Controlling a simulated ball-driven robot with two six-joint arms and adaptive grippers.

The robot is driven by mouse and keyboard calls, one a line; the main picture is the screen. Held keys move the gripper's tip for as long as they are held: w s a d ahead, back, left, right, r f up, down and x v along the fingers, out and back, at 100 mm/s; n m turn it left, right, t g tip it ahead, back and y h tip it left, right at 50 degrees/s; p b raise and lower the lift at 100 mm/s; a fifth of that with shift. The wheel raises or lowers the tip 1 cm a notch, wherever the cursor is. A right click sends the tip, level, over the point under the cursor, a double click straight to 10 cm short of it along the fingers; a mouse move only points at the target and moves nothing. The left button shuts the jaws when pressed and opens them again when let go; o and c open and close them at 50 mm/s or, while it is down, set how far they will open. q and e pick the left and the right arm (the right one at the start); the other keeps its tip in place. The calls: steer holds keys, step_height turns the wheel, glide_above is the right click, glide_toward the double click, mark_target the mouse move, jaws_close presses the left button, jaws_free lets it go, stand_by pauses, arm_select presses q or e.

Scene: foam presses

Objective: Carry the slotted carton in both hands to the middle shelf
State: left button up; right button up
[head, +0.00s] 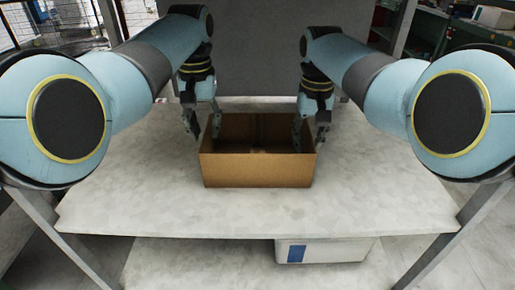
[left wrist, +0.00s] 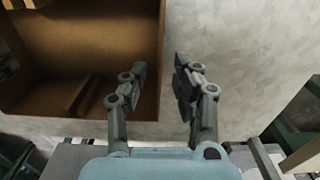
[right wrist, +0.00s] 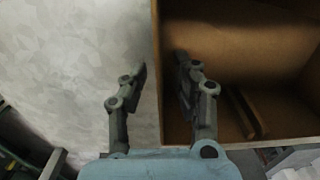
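The brown cardboard carton (head: 258,171) sits open-topped on a pale shelf board (head: 255,212), in the middle of the head view. My left gripper (head: 202,128) is over its left wall. In the left wrist view the open fingers (left wrist: 160,82) stand on either side of the wall's edge, one inside the carton and one outside, with gaps. My right gripper (head: 309,133) is over the right wall. In the right wrist view its open fingers (right wrist: 162,80) straddle that wall likewise. A strip-like brown piece (right wrist: 245,110) shows inside the carton. I cannot make out the slots clearly.
A white bin (head: 325,251) with a blue label stands on a lower level under the board's front edge. A grey panel (head: 250,60) rises behind the carton. Slanted grey posts flank the shelf. The board is clear around the carton.

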step_height(320, 180, up, 5)
steer(key=shift+f, duration=0.1)
stand_by(0.3)
